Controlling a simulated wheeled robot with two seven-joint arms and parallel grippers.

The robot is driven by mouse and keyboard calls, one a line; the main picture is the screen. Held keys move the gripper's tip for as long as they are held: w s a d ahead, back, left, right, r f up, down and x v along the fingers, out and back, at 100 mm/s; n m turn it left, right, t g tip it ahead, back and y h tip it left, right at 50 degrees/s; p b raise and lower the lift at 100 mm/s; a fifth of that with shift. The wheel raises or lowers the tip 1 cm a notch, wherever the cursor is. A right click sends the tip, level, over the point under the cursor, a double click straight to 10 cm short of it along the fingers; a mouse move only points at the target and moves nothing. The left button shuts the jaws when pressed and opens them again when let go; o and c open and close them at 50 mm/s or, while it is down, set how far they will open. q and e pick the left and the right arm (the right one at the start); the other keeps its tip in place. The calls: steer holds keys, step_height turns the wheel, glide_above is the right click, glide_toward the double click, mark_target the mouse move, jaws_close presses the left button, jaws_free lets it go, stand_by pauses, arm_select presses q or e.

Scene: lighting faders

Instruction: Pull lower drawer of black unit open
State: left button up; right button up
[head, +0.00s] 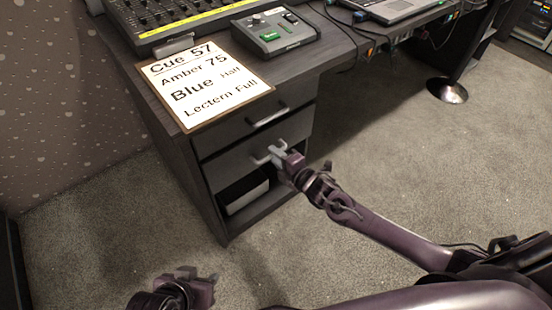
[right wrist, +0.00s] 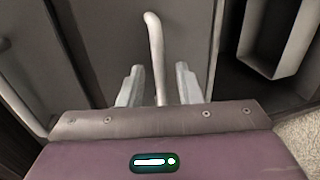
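The black unit (head: 208,190) under the desk has an upper drawer with a metal handle (head: 268,116). Below it is the lower drawer (head: 226,168), whose front looks about flush with the unit. My right gripper (head: 274,156) is at the lower drawer's handle (head: 259,160). In the right wrist view the handle bar (right wrist: 154,45) runs between the two pale fingers of my right gripper (right wrist: 159,85). A gap shows on each side of the bar, so the fingers are open around it. My left gripper (head: 198,275) is low in the head view, over the carpet, empty with fingers apart.
An open compartment with a white-edged box (head: 245,193) lies under the lower drawer. A cue sign (head: 205,82), a small control box (head: 275,33), a lighting console (head: 165,15) and a laptop (head: 385,8) are on the desk. The carpet (head: 130,225) in front is clear.

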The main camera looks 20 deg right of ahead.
steer(key=shift+w+a, duration=0.1)
steer(key=shift+w, duration=0.1)
steer(key=shift+c, duration=0.3)
jaws_close()
